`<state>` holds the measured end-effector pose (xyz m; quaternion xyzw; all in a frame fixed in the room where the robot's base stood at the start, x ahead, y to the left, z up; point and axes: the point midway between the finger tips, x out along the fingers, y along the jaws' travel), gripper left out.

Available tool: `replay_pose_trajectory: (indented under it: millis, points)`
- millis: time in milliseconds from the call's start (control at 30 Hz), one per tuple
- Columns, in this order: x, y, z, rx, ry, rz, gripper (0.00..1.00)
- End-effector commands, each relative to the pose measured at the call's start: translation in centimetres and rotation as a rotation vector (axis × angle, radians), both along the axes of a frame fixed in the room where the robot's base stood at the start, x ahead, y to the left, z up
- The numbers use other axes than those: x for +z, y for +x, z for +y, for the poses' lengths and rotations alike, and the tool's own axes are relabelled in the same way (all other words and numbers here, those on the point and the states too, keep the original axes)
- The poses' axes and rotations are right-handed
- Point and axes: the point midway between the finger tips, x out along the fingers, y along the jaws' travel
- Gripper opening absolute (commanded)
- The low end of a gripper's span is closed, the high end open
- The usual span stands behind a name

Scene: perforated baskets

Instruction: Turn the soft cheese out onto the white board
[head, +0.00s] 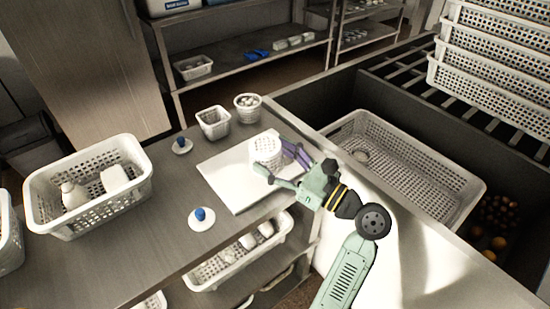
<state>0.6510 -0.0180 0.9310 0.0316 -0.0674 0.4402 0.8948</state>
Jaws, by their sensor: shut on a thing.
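The white board (236,186) lies flat on the steel table. A small round white perforated basket (265,147) is over the board's far right part. My gripper (278,162) is shut on this basket, with its fingers at the near and right sides. I cannot tell whether the basket touches the board or which way up it is. No soft cheese can be made out apart from the basket. Two small perforated baskets stand behind the board: a squarish one (214,123) and a round one (247,108) with white contents.
A large basket (88,205) holding white items stands at left. A sink with a big basket (405,170) lies right. The board's near left part is bare.

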Motion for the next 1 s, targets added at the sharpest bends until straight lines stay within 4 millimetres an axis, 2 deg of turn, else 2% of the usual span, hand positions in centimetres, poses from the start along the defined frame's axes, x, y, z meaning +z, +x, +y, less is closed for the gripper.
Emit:
replay_pose_trajectory:
  millis: [1000]
  points:
    - [4.1, 0.0, 0.0, -0.001, -0.001, -0.004, 0.11]
